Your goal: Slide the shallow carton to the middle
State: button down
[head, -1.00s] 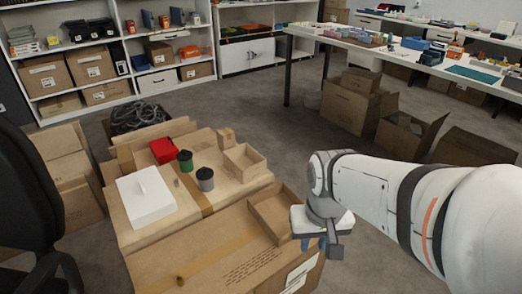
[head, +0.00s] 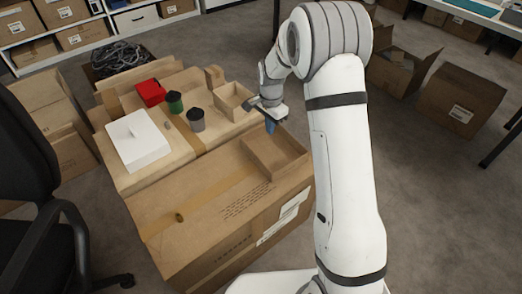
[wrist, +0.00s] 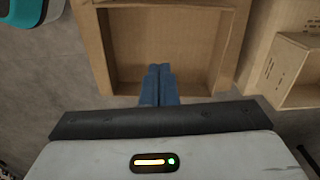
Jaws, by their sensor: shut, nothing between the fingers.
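The shallow carton (head: 277,158) is an open, low brown tray. It lies at the far right end of the large front box's top, in the head view. My gripper (head: 271,127), with blue fingers, is shut and empty, pointing down at the carton's far side. In the wrist view the shut fingers (wrist: 159,84) appear in front of the carton's near wall and overlap its inside. The carton's rim (wrist: 93,50) shows around an empty floor. Whether the fingers touch the wall, I cannot tell.
The large front box (head: 190,215) has bare top left of the carton. Behind it, another box bears a small open wooden box (head: 232,103), a grey cup (head: 196,120), a green cup (head: 175,102), a red box (head: 151,93) and a white box (head: 138,142). A black chair (head: 25,190) stands left.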

jog(key=f, duration=0.2)
jog(key=b, duration=0.3)
send_over(260, 152)
jog(key=s+d, duration=0.2)
jog(key=d, duration=0.1)
notch_tip(260, 152, down, 9)
jog(key=shift+a+r, duration=0.1)
jog(key=shift+s+a+f+b, duration=0.1)
jog(key=shift+s+a+b, duration=0.3)
jog(key=shift+a, duration=0.25)
jog(key=shift+s+a+f+b, duration=0.1)
jog(key=shift+s+a+b, duration=0.15)
jog(key=shift+s+a, duration=0.45)
jog(key=shift+a, duration=0.3)
